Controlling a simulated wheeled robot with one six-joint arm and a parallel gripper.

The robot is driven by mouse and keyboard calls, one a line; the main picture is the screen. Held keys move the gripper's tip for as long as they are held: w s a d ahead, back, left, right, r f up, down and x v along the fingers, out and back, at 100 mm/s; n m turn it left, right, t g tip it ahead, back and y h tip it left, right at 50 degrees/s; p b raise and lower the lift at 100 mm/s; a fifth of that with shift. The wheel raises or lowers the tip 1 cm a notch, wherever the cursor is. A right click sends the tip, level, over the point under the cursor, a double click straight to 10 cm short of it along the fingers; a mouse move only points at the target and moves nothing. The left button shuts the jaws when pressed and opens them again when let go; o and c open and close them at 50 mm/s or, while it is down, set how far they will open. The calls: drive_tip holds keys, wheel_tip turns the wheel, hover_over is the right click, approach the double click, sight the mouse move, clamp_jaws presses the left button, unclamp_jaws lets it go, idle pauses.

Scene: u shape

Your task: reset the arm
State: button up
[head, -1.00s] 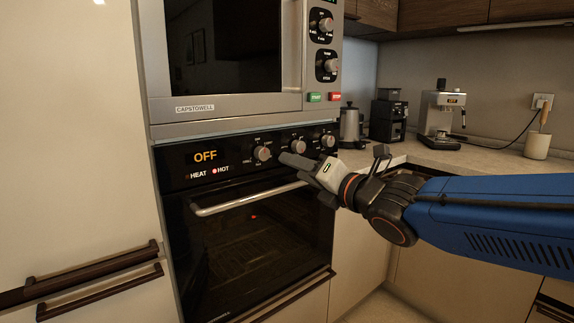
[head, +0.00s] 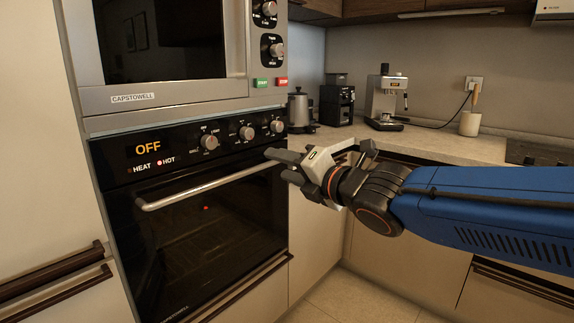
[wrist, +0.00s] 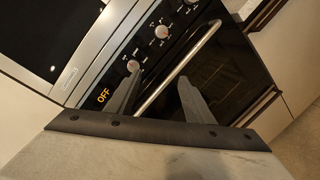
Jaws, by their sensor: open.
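My blue arm reaches in from the right in the head view. My gripper (head: 280,165) is open and empty, in front of the oven's upper right part. A red light shows beside HOT. The oven handle (head: 205,188) runs across the door top; I cannot tell whether a finger touches it. The knobs (head: 210,142) sit on the panel above.
A microwave (head: 165,45) is built in above the oven. The counter (head: 430,143) at the right holds a kettle (head: 300,108), a coffee grinder (head: 337,104), an espresso machine (head: 384,98) and a utensil pot (head: 470,123). Floor (head: 350,298) shows clear below the arm.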

drive_tip(key=s+d+f+m+h, duration=0.1)
drive_tip(key=d+f+m+h, duration=0.45)
drive_tip(key=d+m, duration=0.4)
drive_tip(key=s+d+f+m+h, duration=0.2)
drive_tip(key=d+f+m+h, duration=0.35)
drive_tip(key=d, duration=0.75)
drive_tip(key=s+d+f+m+g, duration=0.4)
drive_tip(key=s+f+m, duration=0.3)
drive_tip(key=s+m, duration=0.2)
drive_tip(key=s+d+f+m+g, duration=0.3)
drive_tip(key=s+d+f+m, duration=0.3)
drive_tip(key=s+f+m, duration=0.2)
drive_tip(key=shift+s+d+m+g, duration=0.4)
drive_tip(key=shift+s+m, duration=0.2)
drive_tip(key=shift+s, duration=0.6)
